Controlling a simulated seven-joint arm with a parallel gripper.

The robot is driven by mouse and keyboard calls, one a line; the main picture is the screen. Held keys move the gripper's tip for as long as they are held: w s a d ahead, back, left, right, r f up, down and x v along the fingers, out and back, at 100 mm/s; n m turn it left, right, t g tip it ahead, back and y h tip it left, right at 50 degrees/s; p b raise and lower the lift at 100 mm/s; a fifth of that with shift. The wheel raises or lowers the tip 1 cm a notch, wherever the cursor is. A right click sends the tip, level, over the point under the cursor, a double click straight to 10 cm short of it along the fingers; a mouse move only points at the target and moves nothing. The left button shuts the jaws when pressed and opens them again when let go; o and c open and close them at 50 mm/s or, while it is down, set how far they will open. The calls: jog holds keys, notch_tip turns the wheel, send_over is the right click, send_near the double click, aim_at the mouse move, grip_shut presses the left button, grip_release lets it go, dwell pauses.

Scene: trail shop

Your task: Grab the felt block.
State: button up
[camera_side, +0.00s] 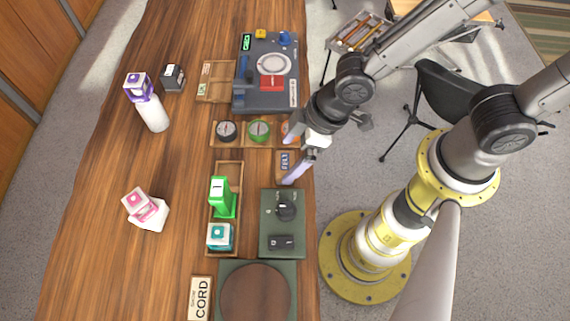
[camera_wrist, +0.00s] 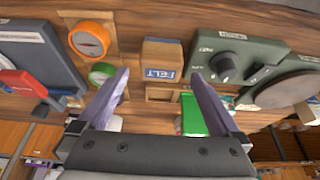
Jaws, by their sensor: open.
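The felt block (camera_wrist: 162,60) is a small wood-and-blue block with a FELT label, in the upper middle of the wrist view. In the side view the felt block (camera_side: 285,161) shows near the table's right edge, partly hidden by my gripper. My gripper (camera_side: 292,155) is open, with its two pale purple fingers spread. In the wrist view my gripper (camera_wrist: 160,76) has its fingertips on either side of the block in the picture, with gaps visible. The block is not held; the exact depth between fingertips and block is hard to tell.
Compasses lie beside it, green (camera_side: 258,130) and orange (camera_wrist: 90,40). A dark green panel with a knob (camera_side: 284,208) is on the other side. A wooden tray holds a bright green item (camera_side: 222,197). A grey-blue machine (camera_side: 270,70) stands at the back.

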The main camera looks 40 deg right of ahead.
aim_at(285, 161)
jog(key=x, duration=0.3)
jog(key=shift+a+f, duration=0.1)
jog(key=c, duration=1.4)
